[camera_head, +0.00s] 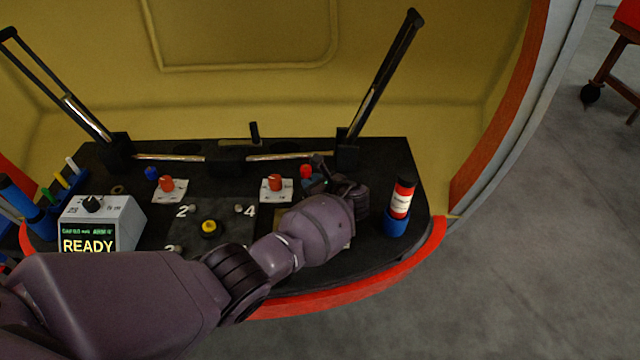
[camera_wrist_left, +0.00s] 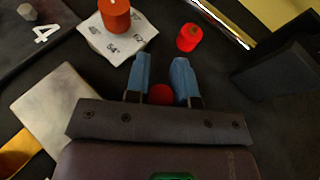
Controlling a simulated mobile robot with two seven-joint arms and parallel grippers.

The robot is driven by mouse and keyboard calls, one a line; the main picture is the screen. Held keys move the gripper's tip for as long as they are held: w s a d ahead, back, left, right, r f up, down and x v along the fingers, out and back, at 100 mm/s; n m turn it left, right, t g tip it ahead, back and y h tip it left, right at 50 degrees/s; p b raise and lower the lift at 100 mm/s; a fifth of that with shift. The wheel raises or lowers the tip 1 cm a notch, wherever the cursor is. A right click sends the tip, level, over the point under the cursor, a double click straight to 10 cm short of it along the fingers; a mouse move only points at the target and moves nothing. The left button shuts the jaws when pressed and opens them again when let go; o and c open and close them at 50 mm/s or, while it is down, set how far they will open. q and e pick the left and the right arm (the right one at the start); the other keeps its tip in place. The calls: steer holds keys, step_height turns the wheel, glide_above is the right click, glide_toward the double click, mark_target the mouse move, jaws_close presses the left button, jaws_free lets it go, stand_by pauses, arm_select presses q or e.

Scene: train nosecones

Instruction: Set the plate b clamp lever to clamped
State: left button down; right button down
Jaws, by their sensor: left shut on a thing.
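My left gripper (camera_head: 320,186) reaches down to the right part of the black console, beside the right-hand orange dial. In the left wrist view its two blue fingers (camera_wrist_left: 164,75) are close around a small red knob (camera_wrist_left: 160,94), probably the plate b clamp lever's end. The lever's shaft and base are hidden by the gripper, so its angle cannot be told. A separate red cap (camera_wrist_left: 190,37) stands just beyond the fingertips; it also shows in the head view (camera_head: 306,171). No label naming plate b is readable. My right gripper is not in view.
The orange dial (camera_head: 275,183) on its white plate is close to the left gripper. A grey box reading READY (camera_head: 100,222) is at left. Black wiper-like arms (camera_head: 385,75) rise at the back.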

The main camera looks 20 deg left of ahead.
arm_select(q)
steer(key=shift+s+a+f+n+g, duration=0.1)
steer(key=shift+s+a+n+g, duration=0.1)
steer(key=shift+a+n+g, duration=0.3)
steer(key=shift+g+y, duration=0.3)
steer(key=c, duration=1)
jaws_free()
steer(key=shift+a, duration=0.1)
steer(key=shift+o, duration=0.2)
steer(key=shift+r, duration=0.2)
